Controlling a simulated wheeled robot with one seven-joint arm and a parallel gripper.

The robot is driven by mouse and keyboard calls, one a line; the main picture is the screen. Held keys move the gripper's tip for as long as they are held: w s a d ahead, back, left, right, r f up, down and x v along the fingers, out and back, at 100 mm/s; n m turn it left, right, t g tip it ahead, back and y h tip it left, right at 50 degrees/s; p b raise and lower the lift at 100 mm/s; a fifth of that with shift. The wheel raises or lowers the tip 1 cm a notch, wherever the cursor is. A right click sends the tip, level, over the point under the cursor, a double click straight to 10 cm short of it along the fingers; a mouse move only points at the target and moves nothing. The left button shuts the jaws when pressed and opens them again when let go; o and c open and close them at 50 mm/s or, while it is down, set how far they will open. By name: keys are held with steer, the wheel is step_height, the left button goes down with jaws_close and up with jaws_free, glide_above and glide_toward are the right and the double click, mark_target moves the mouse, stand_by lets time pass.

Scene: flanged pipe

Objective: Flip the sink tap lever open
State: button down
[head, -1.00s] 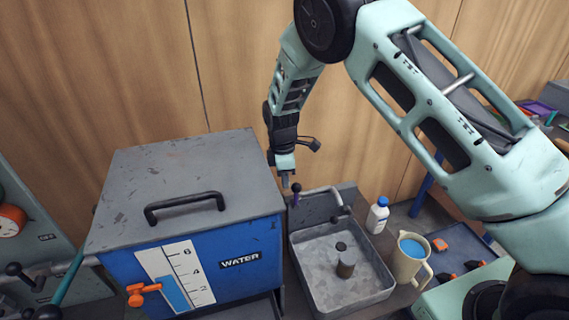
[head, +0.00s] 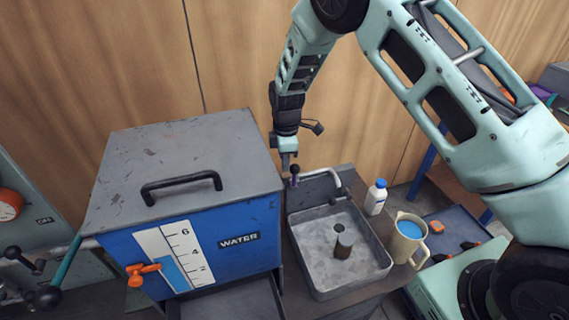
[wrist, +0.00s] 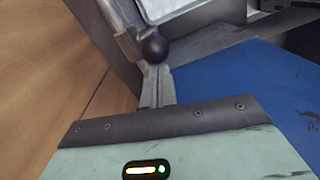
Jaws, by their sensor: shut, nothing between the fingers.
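The sink tap (head: 334,180) is a grey spout on the back rim of the metal sink (head: 378,268). Its lever (head: 295,170) ends in a dark ball knob and stands at the sink's back left corner. The knob also shows in the wrist view (wrist: 154,47), just beyond the fingertips. My gripper (head: 286,166) points down just left of the knob, with its fingers shut and empty. In the wrist view the fingers (wrist: 156,88) are together close to the knob. I cannot tell whether they touch it.
A blue water tank (head: 215,255) with a grey lid and black handle stands close on the left. A dark cylinder (head: 343,242) stands in the sink. A white bottle (head: 376,197) and a beige jug (head: 406,238) are right of it. A wooden wall is behind.

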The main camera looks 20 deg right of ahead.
steer(key=shift+d, duration=0.25)
steer(key=d+y+b, duration=0.2)
steer(key=b, duration=0.2)
steer(key=shift+d+f+y, duration=0.15)
steer(key=shift+d+y, duration=0.15)
steer(key=shift+d, duration=0.05)
steer(key=d+f+y+b, duration=0.8)
steer(key=y+b, duration=0.5)
steer(key=b, duration=0.7)
steer(key=shift+d+n+y, duration=0.3)
steer(key=shift+d+y, duration=0.1)
steer(key=shift+d, duration=0.85)
steer(key=shift+f, duration=0.35)
